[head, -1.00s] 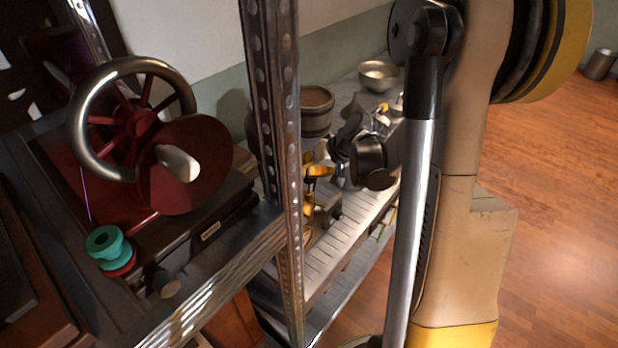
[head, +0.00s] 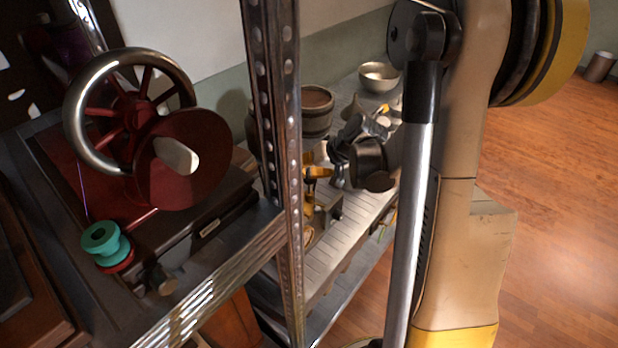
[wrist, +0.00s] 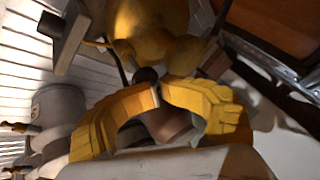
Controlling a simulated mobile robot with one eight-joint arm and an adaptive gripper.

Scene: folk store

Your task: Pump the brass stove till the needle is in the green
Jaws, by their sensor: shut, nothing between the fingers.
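The brass stove (head: 312,228) stands on the slatted shelf behind the metal post in the head view, small and partly hidden by the post. In the wrist view its brass body (wrist: 150,25) fills the top middle, with a small dark round knob (wrist: 146,74) below it. My gripper (wrist: 159,92) has its yellow fingers shut and empty, tips close to that knob; I cannot tell whether they touch. In the head view my gripper (head: 322,172) is beside the stove's upper part. No gauge or needle can be made out.
A perforated metal post (head: 274,120) stands left of my gripper. A red wheeled machine (head: 185,165) and a teal spool (head: 105,240) occupy the near shelf. A wooden tub (head: 316,108) and metal bowl (head: 379,77) stand behind. The floor at right (head: 560,190) is open.

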